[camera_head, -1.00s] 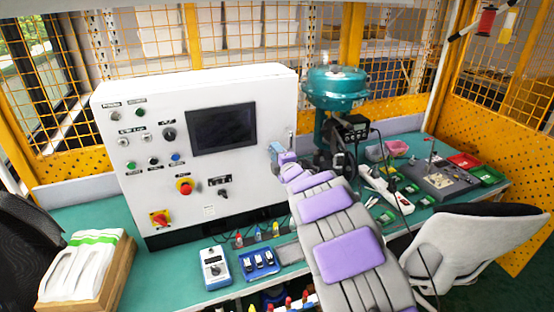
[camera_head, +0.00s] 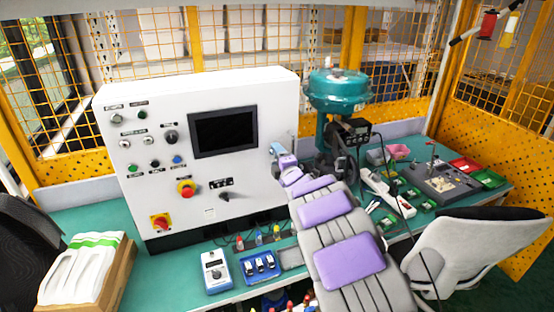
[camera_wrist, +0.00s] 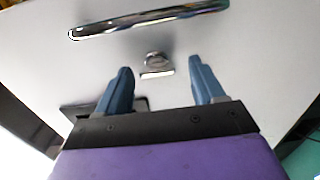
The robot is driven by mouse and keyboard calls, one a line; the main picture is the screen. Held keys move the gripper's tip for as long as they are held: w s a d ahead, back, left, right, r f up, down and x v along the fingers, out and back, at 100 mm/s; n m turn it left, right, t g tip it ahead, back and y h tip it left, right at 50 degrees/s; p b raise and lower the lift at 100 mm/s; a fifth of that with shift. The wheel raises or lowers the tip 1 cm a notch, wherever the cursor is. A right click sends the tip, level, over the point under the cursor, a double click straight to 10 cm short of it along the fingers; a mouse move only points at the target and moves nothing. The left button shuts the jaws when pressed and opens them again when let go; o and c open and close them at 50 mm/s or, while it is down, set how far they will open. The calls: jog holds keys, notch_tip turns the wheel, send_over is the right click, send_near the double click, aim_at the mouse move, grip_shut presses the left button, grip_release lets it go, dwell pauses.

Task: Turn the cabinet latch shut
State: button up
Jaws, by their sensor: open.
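The white cabinet (camera_head: 205,100) stands on the bench, with its screen and buttons facing me. My gripper (camera_head: 277,153) is at the cabinet's right edge. In the wrist view my gripper (camera_wrist: 160,65) is open, its two blue fingers apart and pointing at a pale cabinet face (camera_wrist: 220,50). A small chrome latch (camera_wrist: 155,62) with a flat, roughly level tab shows between the fingertips in the picture. I cannot tell how far it is from them in depth. A long chrome handle (camera_wrist: 150,20) lies above it. The latch is not discernible in the head view.
A teal valve actuator (camera_head: 338,88) stands just right of my gripper. A blue-grey meter (camera_head: 215,270) and a blue tray (camera_head: 259,266) sit before the cabinet. A power strip (camera_head: 390,190), green trays and a chair (camera_head: 475,250) are at the right.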

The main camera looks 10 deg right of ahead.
jog(key=shift+s, duration=0.1)
jog(key=p+v, duration=0.2)
jog(key=v, duration=1.5)
jog(key=shift+s, duration=0.1)
